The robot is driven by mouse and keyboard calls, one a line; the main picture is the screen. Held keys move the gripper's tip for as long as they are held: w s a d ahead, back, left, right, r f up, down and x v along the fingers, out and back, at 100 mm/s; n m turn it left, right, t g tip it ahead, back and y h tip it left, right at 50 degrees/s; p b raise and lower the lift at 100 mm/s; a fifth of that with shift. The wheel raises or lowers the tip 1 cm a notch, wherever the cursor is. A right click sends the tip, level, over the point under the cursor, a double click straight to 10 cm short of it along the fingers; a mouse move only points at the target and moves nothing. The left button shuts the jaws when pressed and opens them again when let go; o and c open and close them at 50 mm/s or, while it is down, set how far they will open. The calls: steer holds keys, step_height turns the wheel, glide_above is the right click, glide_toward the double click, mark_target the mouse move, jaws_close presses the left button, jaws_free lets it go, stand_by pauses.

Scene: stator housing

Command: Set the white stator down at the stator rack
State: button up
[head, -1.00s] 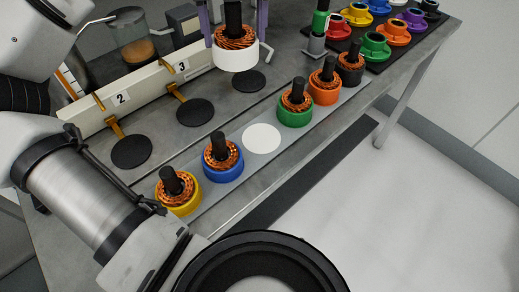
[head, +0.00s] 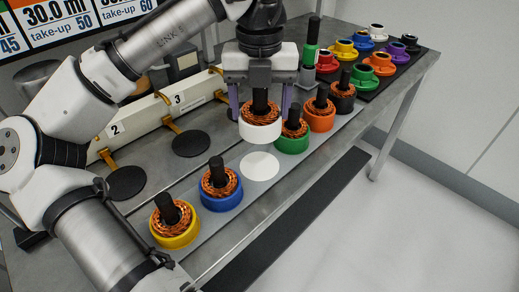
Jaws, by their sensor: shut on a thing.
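The white stator (head: 261,130), a white ring with copper windings and a black core, hangs upright in my gripper (head: 261,108). My gripper is shut on it, with one purple finger at each side. The stator is above and just behind the bare white disc (head: 260,166) on the stator rack (head: 186,232), a grey strip along the table's front edge. In the picture it partly overlaps the green stator (head: 293,143); I cannot tell the exact gap between them or its height.
On the rack, the blue stator (head: 221,193) and yellow stator (head: 174,226) stand left of the disc; the orange stator (head: 319,117) and black stator (head: 342,101) stand right. Black round pads (head: 190,144) lie behind. Coloured flanged parts (head: 379,64) fill a dark mat at back right.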

step_height(320, 180, down, 10)
steer(key=shift+r, duration=0.15)
stand_by(0.3)
steer(key=o, duration=1.4)
steer(key=shift+b, duration=0.3)
step_height(320, 180, up, 12)
steer(key=shift+p, duration=0.45)
